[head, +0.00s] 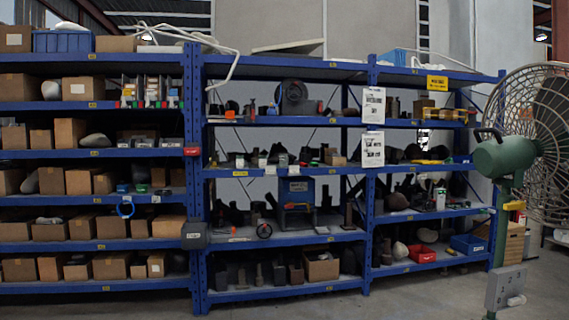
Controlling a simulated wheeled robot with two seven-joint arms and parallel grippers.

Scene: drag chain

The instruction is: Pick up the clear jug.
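I cannot make out a clear jug in the head view. The shelves hold many small items, and several are too small or dark to tell apart. Neither my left gripper nor my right gripper is in view.
A blue shelving rack (280,239) spans the view, loaded with cardboard boxes (81,177), dark parts and a red bin (421,253). A large green-motored fan (505,155) stands at the right. Some grey floor (420,295) shows clear in front of the rack.

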